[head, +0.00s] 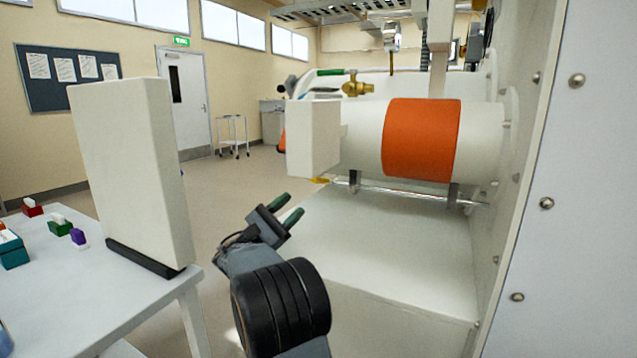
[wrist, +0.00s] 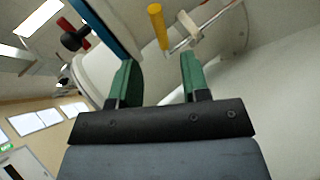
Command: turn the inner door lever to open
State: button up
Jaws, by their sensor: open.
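A yellow handle (head: 320,180) sits at the near end of a metal rod (head: 400,194) that runs under the white cylindrical chamber. I take it for the inner door lever, though no label shows. In the wrist view the yellow handle (wrist: 157,27) stands out beyond my fingertips, roughly between them, with the rod (wrist: 185,43) behind it. My gripper (head: 294,204) has green fingers, is open and empty, and is below and left of the handle, apart from it. The inner door itself is hidden.
A white square block (head: 313,138) caps the chamber's left end; an orange band (head: 420,140) wraps the chamber. A red and black lever (wrist: 75,36) shows in the wrist view. A white table (head: 110,280) with an upright white panel (head: 130,170) stands left.

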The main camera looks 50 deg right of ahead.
aim_at(319, 181)
jog(key=x, duration=0.9)
jog(key=shift+d+r+b, duration=0.15)
jog(key=shift+d+b, duration=0.1)
jog(key=shift+b, duration=0.1)
grip_shut()
